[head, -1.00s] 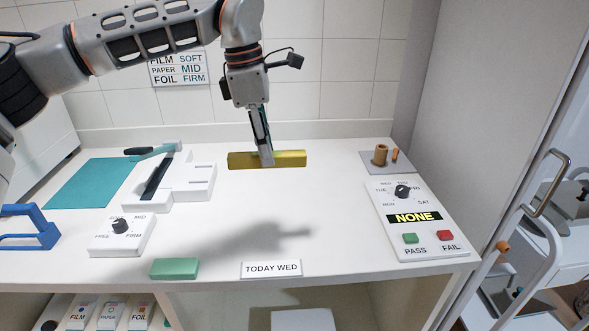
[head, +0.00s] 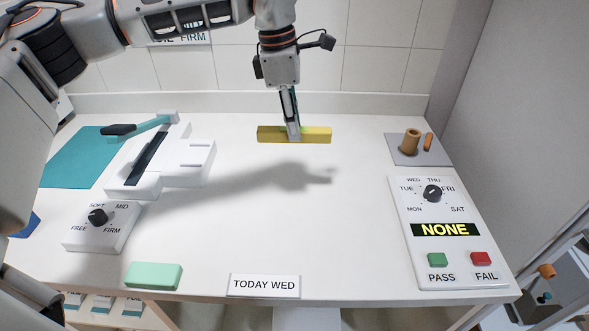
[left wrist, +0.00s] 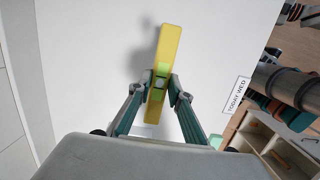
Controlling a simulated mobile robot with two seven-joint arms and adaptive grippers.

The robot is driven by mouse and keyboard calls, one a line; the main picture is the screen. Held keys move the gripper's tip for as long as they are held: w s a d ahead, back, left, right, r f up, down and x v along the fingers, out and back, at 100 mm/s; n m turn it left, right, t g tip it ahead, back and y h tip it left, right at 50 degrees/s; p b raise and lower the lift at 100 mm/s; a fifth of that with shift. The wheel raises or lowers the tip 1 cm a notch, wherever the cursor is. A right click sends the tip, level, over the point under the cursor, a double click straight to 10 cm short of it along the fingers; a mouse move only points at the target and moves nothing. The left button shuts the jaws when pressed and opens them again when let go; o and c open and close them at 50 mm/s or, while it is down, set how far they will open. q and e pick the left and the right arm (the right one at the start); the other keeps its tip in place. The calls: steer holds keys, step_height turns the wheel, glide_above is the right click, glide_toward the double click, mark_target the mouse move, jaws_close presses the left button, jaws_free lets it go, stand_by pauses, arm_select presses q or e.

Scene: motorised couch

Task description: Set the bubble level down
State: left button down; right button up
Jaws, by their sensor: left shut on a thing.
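The bubble level is a yellow bar (head: 266,134) over the back middle of the white counter (head: 340,230). My left gripper (head: 294,134) comes down from above and is shut on its middle. The bar lies roughly level across the head view. In the left wrist view the bar (left wrist: 170,45) runs lengthwise between the fingertips (left wrist: 160,88), with a green vial at its middle. Shadows on the counter stand apart from the bar, so it seems held above the surface; the exact gap cannot be told. My right gripper is not in view.
A white device (head: 185,165) with a teal lever and a teal mat (head: 75,160) stand left. A dial box (head: 105,228), green block (head: 153,276) and "TODAY WED" sign (head: 263,285) are in front. A control panel (head: 455,265) and grey pad (head: 400,155) are right. The counter's middle is clear.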

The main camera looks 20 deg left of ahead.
arm_select(q)
step_height(320, 180, down, 13)
steer(key=shift+w+f, duration=0.1)
stand_by(0.4)
steer(key=shift+f, duration=0.1)
steer(key=c, duration=1.8)
jaws_free()
steer(key=shift+c, duration=0.2)
